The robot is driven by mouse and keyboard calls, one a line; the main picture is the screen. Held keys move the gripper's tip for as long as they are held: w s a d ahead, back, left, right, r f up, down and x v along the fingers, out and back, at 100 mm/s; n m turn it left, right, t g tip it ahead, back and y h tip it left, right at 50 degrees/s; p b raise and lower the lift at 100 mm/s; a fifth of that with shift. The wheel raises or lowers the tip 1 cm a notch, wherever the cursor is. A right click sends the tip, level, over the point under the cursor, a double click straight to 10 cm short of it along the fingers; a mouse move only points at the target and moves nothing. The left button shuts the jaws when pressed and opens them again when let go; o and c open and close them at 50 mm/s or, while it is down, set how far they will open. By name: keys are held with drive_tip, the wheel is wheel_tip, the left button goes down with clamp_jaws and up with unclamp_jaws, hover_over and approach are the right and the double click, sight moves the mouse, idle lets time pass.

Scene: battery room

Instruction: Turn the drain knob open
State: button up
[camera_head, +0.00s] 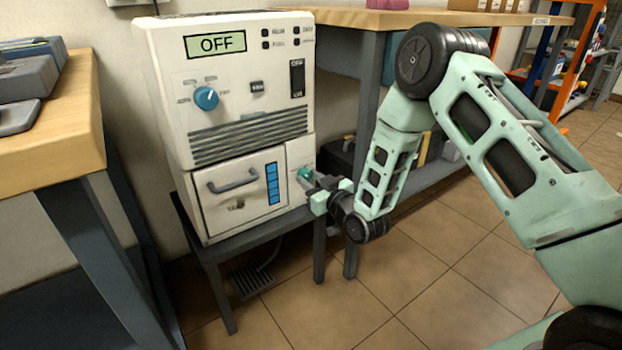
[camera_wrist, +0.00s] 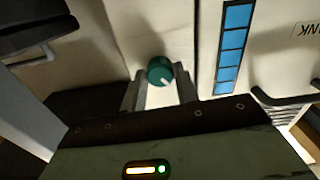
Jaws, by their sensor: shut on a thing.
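The drain knob is a small teal-green round knob (camera_wrist: 160,70) with a pale pointer mark, on the white lower right panel of the machine. In the head view the knob (camera_head: 305,174) shows at the tip of my gripper (camera_head: 312,187). In the wrist view my gripper (camera_wrist: 160,85) has one finger on each side of the knob and is shut on it. The pale mark points toward the lower right in the wrist view. The machine (camera_head: 240,100) is a white cabinet with a display reading OFF and a blue dial (camera_head: 206,98).
The machine stands on a dark low stand (camera_head: 260,232). A drawer front with a grey handle (camera_head: 232,184) and a blue level strip (camera_head: 272,183) sits left of the knob. A wooden bench (camera_head: 50,130) stands at the left, another behind at the right. Tiled floor (camera_head: 440,280) in front is clear.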

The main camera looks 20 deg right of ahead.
drive_tip(key=m+p, duration=0.2)
drive_tip(key=m, duration=0.2)
drive_tip(key=shift+m, duration=0.3)
drive_tip(key=m+p, duration=0.1)
drive_tip(key=m, duration=0.2)
drive_tip(key=shift+m, duration=0.3)
drive_tip(key=m+p, duration=0.2)
drive_tip(key=m, duration=0.2)
drive_tip(key=shift+s+m+p, duration=0.1)
drive_tip(key=shift+m+p, duration=0.5)
drive_tip(key=shift+m, duration=1.4)
drive_tip(key=o, duration=1)
drive_tip(key=p+v, duration=0.4)
drive_tip(key=v, duration=1.3)
drive_tip(key=shift+s, duration=0.15)
